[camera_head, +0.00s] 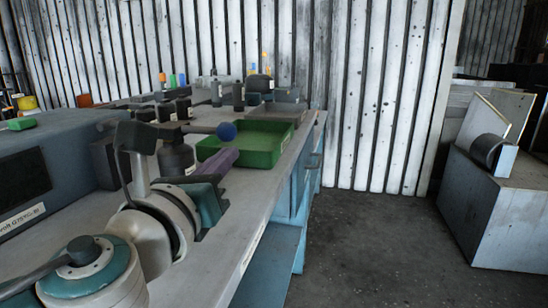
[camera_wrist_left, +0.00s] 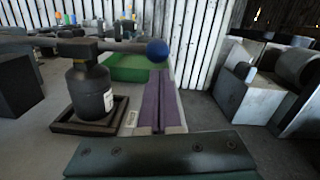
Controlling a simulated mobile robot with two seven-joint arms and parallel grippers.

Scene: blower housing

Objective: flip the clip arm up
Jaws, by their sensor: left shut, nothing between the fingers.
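The clip arm appears to be a dark horizontal bar (camera_head: 195,129) ending in a blue ball (camera_head: 227,131). In the left wrist view the bar (camera_wrist_left: 122,46) runs across the top of a black bottle-like body (camera_wrist_left: 90,92), with the blue ball (camera_wrist_left: 157,50) at its right end. The body stands in a dark square tray (camera_wrist_left: 95,127) and also shows in the head view (camera_head: 177,157). My left gripper (camera_head: 230,153) has purple fingers, pressed together and empty. Their tips (camera_wrist_left: 158,73) appear just below the ball; I cannot tell whether they touch it. My right gripper is out of view.
A green tray (camera_head: 262,147) lies on the bench beyond my fingers. Several dark jars and coloured bottles stand farther back. A teal-grey box (camera_head: 60,160) is at the left. The bench edge is close on the right, with open floor (camera_head: 385,240) beyond.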

